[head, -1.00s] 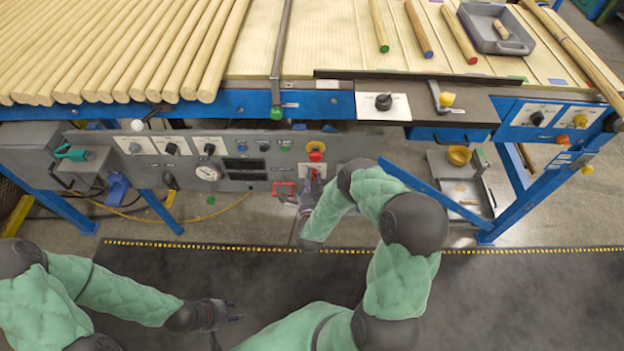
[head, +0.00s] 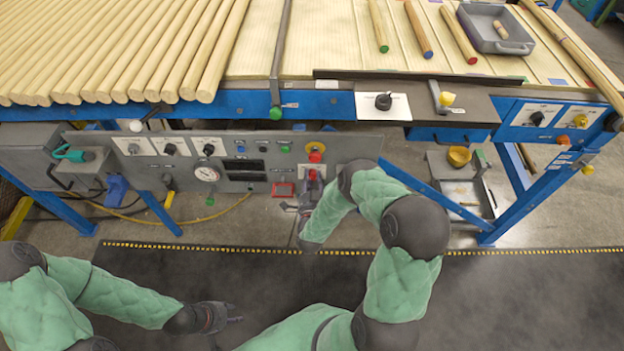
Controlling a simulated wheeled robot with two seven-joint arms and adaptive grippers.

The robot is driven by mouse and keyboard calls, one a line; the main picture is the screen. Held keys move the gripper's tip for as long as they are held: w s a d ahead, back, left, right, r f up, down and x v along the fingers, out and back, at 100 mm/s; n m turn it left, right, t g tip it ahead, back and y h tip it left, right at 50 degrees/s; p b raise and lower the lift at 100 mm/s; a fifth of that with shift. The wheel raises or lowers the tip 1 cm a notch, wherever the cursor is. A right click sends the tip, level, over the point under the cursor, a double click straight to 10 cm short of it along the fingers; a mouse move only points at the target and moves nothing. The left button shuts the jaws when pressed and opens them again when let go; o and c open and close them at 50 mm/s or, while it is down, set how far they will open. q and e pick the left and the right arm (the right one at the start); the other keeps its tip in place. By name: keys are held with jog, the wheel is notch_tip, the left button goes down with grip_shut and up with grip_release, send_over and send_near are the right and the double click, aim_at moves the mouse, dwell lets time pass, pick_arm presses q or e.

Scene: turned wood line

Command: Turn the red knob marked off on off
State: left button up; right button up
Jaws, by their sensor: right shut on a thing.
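The red knob (head: 313,175) is on a pale plate at the right part of the grey control panel, below a red mushroom button on yellow. My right gripper (head: 308,191) reaches up to it from below and is shut on it. The fingers and my forearm hide much of the knob and its plate, so its marking and pointer cannot be read. My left gripper (head: 236,313) is low over the dark floor mat, away from the panel and holding nothing that I can see. Its fingers are too small to tell open from shut.
The grey panel (head: 235,180) also carries a round gauge (head: 207,173), black knobs, the red mushroom button (head: 316,157) and a red-framed part (head: 283,189) close left of my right gripper. Above is the blue-edged table with wooden rods. The dark mat (head: 180,270) is clear.

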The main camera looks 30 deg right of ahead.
jog(key=shift+a+f, duration=0.1)
jog(key=shift+a, duration=0.2)
jog(key=o, duration=0.9)
jog(key=shift+o, duration=1.2)
jog(key=shift+w, duration=0.15)
jog(key=v, duration=1.2)
jog(key=shift+d, duration=0.1)
